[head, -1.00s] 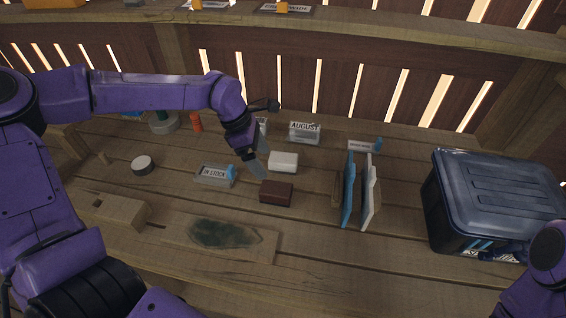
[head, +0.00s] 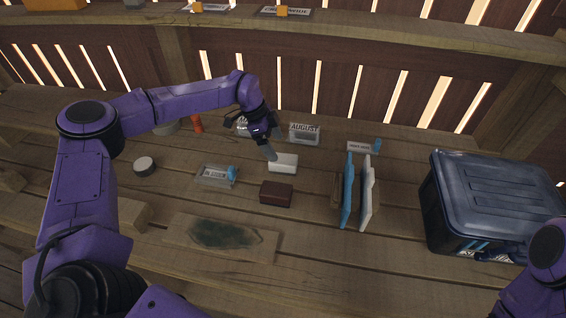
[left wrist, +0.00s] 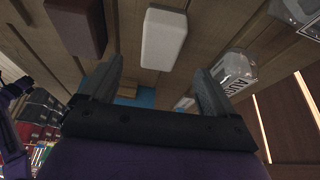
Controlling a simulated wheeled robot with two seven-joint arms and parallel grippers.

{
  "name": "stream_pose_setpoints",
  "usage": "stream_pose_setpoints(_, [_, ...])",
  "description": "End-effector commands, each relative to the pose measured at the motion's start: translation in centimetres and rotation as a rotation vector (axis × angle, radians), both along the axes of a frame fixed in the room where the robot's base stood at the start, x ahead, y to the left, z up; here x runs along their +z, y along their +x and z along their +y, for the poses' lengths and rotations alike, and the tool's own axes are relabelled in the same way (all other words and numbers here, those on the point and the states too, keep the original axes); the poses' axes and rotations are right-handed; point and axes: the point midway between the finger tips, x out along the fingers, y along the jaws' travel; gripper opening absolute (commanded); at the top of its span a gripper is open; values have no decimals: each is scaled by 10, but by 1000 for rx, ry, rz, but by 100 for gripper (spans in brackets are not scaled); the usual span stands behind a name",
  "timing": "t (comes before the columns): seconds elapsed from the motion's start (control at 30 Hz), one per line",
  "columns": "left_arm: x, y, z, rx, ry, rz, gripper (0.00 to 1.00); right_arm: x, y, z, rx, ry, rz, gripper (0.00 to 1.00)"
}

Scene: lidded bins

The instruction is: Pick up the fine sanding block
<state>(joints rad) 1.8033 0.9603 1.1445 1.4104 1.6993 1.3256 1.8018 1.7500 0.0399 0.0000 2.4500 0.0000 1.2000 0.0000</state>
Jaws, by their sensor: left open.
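Two small blocks lie on the bench: a white block (head: 288,165) and, nearer, a dark brown block (head: 276,193). No marking that I can read shows which one is the fine sanding block. My left gripper (head: 270,152) is open and empty, above and just behind the left end of the white block. In the left wrist view the open fingers (left wrist: 158,88) point toward the blocks. The white block (left wrist: 163,38) lies beyond and between them, and the brown block (left wrist: 75,25) lies to the left. My right arm is at the lower right, its fingers unclear.
A dark lidded bin (head: 490,195) stands at the right. Upright blue and white panels (head: 357,190) stand right of the blocks. An "IN STOCK" sign (head: 216,175), an "AUGUST" sign (head: 304,133), a round tin (head: 144,165) and a stained board (head: 222,236) lie around. The front right is clear.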

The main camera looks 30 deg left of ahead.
Motion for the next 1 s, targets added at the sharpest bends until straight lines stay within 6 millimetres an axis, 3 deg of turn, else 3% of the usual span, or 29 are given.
stream_pose_setpoints(0.37, [-49, 6, -22, -4, 0, 3, 89, 32, 0, 0, 0, 0, 0, 43])
stream_pose_setpoints(0.5, [-68, 8, -28, -4, 1, -1, 89, 33, 0, 0, 0, 0, 0, 43])
stream_pose_setpoints(1.0, [-73, 9, -28, -4, 1, -4, 89, 28, 0, 0, 0, 0, 0, 43])
